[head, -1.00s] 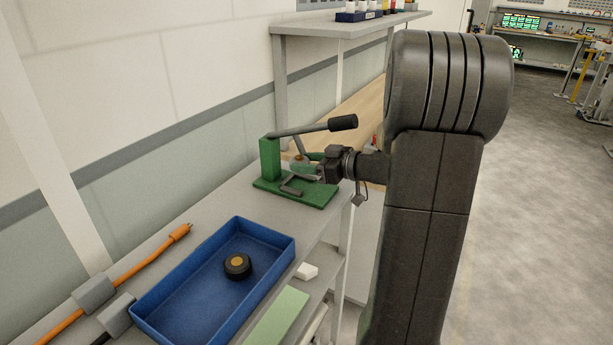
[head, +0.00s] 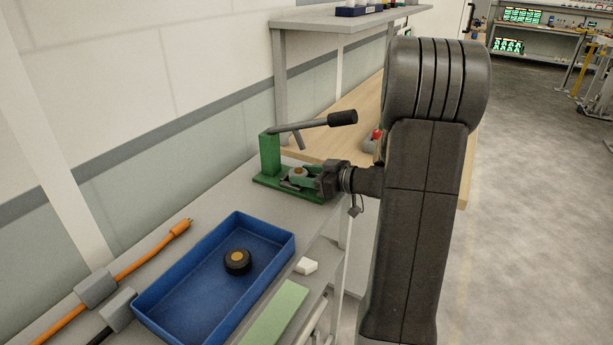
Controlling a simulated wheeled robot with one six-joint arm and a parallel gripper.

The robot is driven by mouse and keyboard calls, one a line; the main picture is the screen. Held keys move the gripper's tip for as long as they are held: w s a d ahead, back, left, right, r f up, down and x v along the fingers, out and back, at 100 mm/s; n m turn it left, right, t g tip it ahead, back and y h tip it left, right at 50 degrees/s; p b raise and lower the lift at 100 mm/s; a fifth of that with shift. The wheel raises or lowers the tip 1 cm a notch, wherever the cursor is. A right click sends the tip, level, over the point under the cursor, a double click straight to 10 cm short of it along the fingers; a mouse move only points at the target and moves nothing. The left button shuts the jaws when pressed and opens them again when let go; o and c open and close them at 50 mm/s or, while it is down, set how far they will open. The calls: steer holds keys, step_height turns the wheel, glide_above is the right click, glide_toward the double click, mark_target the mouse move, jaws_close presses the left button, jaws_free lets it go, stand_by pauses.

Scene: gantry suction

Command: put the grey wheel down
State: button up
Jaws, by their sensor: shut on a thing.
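The grey wheel (head: 298,173), with a small orange hub, is low over the base of the green lever press (head: 268,160). My gripper (head: 305,179) reaches in from the right and is shut on the wheel. The fingers hide part of the wheel. I cannot tell whether its underside touches the press base. The press's dark lever (head: 312,123) is raised above the wheel and my gripper.
A blue tray (head: 165,290) in front holds a black wheel (head: 237,262) with an orange hub. An orange cable (head: 150,248) runs along the left. A wooden bench (head: 345,125) stands behind.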

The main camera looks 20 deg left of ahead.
steer(key=shift+s+d+f+b, duration=0.15)
steer(key=shift+f+b, duration=0.6)
steer(key=shift+b, duration=0.3)
steer(key=o, duration=1.1)
steer(key=shift+f, duration=0.1)
steer(key=r+p, duration=0.1)
steer(key=p, duration=0.2)
steer(key=shift+r, duration=0.25)
steer(key=shift+d, duration=0.3)
steer(key=v, duration=0.3)
steer(key=b+v, duration=0.1)
steer(key=v, duration=0.3)
steer(key=b+v, duration=0.1)
steer(key=v, duration=0.3)
steer(key=shift+r, duration=0.35)
